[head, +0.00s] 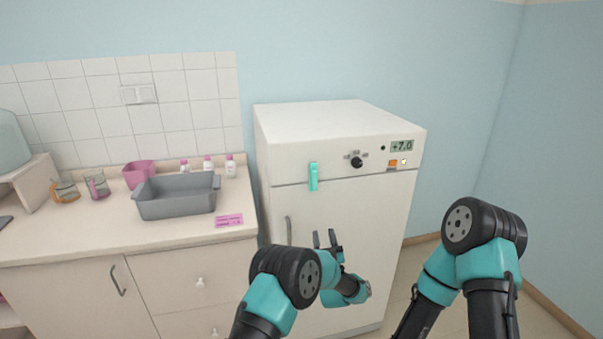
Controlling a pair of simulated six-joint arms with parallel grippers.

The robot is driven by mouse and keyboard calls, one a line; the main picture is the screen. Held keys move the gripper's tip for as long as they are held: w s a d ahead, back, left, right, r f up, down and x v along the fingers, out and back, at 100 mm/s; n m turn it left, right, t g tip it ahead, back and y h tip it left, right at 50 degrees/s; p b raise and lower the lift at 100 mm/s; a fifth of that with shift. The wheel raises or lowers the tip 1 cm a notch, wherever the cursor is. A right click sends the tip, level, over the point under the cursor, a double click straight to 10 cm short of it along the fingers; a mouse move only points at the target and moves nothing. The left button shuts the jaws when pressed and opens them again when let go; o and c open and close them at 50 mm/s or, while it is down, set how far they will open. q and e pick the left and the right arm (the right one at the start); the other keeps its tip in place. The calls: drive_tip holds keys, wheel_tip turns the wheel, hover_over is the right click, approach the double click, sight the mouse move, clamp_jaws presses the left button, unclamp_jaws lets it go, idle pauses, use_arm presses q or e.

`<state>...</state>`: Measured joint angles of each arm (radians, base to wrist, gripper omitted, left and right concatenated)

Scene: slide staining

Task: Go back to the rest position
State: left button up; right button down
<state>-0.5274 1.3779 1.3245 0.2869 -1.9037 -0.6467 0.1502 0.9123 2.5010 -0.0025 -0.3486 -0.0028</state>
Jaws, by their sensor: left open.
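My left gripper (325,239) is open and empty, its two dark fingers pointing up in front of the white cabinet's door. No thing is between its fingers. Whether the fingers touch the door cannot be told from this view. My left arm comes up from the bottom middle, and its dark joint hides part of the door. My right arm stands bent at the right, in front of the wall and floor; its gripper is out of view.
The white cabinet (350,225) has a teal latch (313,176), a dark knob (357,162) and a display reading +7.0 (402,146). On the counter (110,235) at left stand a grey basin (177,204), a pink container (138,173), glass jars and small bottles.

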use_arm(q)
drive_tip(key=w+a+f+m+g+h, duration=0.2)
drive_tip(key=a+f+m+g+h, duration=0.3)
drive_tip(key=a+f, duration=0.55)
drive_tip(key=s+a+f+n+g+h, duration=0.2)
drive_tip(key=s+a+f+g, duration=0.5)
drive_tip(key=a+f, duration=0.25)
drive_tip(key=s+a+f+n+g, duration=0.1)
drive_tip(key=s+a+f+g, duration=0.25)
drive_tip(key=s, duration=0.45)
drive_tip(key=s+a+f+g, duration=0.3)
drive_tip(key=s+a+g, duration=0.15)
drive_tip(key=s, duration=0.25)
drive_tip(key=s+a+n+g, duration=0.1)
drive_tip(key=s+a+g, duration=0.1)
drive_tip(key=s, duration=0.7)
drive_tip(key=s+a+g+h, duration=0.1)
drive_tip(key=s+a+g, duration=0.2)
drive_tip(key=s, duration=0.6)
drive_tip(key=shift+s+a+n+h, duration=0.25)
drive_tip(key=shift+a+n+h, duration=0.05)
drive_tip(key=shift+n, duration=0.1)
